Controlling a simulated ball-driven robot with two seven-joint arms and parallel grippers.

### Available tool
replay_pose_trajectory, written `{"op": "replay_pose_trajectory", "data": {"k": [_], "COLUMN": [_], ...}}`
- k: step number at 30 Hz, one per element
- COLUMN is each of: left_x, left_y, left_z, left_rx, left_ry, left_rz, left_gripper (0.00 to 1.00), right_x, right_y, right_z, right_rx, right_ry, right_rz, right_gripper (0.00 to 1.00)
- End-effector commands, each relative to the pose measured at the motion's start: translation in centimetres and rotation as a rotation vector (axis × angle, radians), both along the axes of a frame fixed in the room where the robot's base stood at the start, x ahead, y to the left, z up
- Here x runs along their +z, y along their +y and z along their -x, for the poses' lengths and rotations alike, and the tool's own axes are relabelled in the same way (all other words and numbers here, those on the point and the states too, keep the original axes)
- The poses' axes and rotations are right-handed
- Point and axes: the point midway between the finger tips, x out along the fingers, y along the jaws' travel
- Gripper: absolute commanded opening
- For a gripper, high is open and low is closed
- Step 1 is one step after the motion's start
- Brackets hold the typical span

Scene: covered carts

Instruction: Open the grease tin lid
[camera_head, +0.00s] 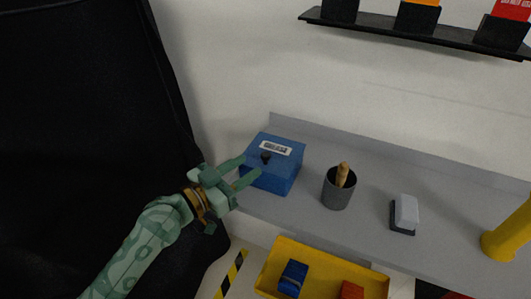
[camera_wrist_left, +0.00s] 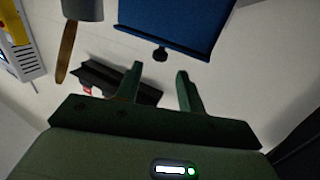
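The grease tin is a blue box (camera_head: 274,176) with a white label and a dark knob (camera_head: 265,157) on its lid, standing at the left end of the grey shelf. The lid looks shut. My left gripper (camera_head: 244,170) is open and empty at the tin's left front, its fingers pointing toward the tin. In the left wrist view the blue tin (camera_wrist_left: 178,22) and its dark knob (camera_wrist_left: 160,54) lie beyond the fingertips (camera_wrist_left: 158,78), apart from them. My right gripper is not in view.
A grey cup (camera_head: 338,190) with a wooden-handled tool stands right of the tin. Farther right are a white-and-dark block (camera_head: 404,214) and a yellow cylinder (camera_head: 508,232). A yellow bin (camera_head: 270,272) sits below the shelf. A black cover (camera_head: 85,110) hangs at left.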

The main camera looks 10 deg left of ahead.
Motion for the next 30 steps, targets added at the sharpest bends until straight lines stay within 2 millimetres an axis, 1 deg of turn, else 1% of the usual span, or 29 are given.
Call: {"op": "replay_pose_trajectory", "data": {"k": [1, 3, 6, 9, 14, 21, 22, 23, 24, 26, 30], "left_x": [0.1, 0.0, -0.1, -0.2, -0.2, -0.1, -0.1, -0.1, -0.1, -0.1, -0.1], "left_y": [-0.9, -1.9, -3.2, -3.9, -4.6, -4.7, -4.7, -4.7, -4.7, -4.6, -4.6], "left_z": [-1.1, -2.3, -3.6, -4.7, -5.4, -5.5, -5.5, -5.5, -5.5, -5.5, -5.5], "left_rx": [0.001, 0.001, 0.000, 0.002, 0.000, 0.001, 0.001, 0.001, 0.001, 0.001, 0.001], "left_ry": [-0.002, 0.000, 0.001, 0.001, 0.002, 0.001, 0.001, 0.001, 0.001, 0.002, 0.002], "left_rz": [0.004, 0.003, 0.002, 0.002, -0.002, -0.002, -0.002, -0.002, -0.002, -0.001, -0.002], "left_gripper": [0.39, 0.39, 0.39, 0.39, 0.39, 0.39, 0.36, 0.28, 0.17, 0.00, 0.00], "right_x": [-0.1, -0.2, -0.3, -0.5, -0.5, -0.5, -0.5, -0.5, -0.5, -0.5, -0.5], "right_y": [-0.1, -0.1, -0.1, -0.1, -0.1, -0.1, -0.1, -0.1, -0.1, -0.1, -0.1], "right_z": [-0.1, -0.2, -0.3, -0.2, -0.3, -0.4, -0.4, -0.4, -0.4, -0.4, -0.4], "right_rx": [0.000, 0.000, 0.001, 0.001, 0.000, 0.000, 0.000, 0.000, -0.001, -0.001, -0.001], "right_ry": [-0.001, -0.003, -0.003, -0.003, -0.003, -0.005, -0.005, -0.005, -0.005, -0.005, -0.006], "right_rz": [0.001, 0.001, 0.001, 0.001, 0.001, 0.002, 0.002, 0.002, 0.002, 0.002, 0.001], "right_gripper": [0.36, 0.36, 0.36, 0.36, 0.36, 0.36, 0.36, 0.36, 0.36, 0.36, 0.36]}}
